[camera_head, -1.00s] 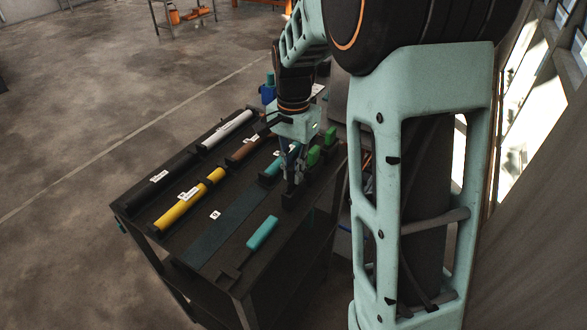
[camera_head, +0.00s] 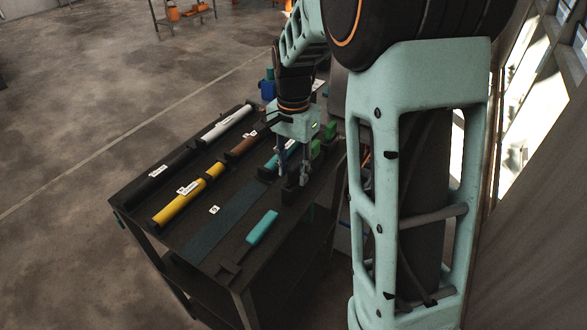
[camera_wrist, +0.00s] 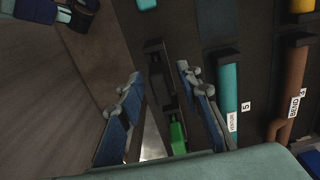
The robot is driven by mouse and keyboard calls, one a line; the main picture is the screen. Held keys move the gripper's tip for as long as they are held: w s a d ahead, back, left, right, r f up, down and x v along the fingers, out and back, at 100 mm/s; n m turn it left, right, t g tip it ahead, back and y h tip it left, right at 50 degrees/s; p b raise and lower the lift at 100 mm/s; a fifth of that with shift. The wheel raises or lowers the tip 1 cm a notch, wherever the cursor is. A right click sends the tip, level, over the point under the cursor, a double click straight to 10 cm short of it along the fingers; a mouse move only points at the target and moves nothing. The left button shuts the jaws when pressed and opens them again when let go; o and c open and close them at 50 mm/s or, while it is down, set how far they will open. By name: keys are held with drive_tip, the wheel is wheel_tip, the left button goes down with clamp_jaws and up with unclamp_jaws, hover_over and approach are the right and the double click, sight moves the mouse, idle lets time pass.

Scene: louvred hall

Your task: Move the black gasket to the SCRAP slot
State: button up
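My gripper (camera_head: 294,184) is above the right-hand row of the bench, with its two fingers apart. In the wrist view the open gripper (camera_wrist: 158,82) has a dark piece (camera_wrist: 161,75) between its fingers, with a gap on each side; I cannot tell whether it is the black gasket or part of a holder. Dark blocks (camera_head: 289,196) stand under the fingers in the head view. A long black bar (camera_head: 160,180) with a white label lies in the far-left row. I cannot read which slot is SCRAP; the labels are too small.
The dark bench (camera_head: 190,238) also holds a white bar (camera_head: 226,126), a yellow bar (camera_head: 180,210), a brown bar (camera_head: 243,146), teal pieces (camera_head: 262,228) and green blocks (camera_head: 330,130). A flat dark blue strip (camera_head: 225,222) is bare except for a small label.

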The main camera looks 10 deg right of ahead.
wheel_tip(320, 180, up, 7)
drive_tip(key=p, duration=0.5)
drive_tip(key=shift+p, duration=0.4)
drive_tip(key=shift+r, duration=0.1)
wheel_tip(320, 180, up, 12)
idle(0.3)
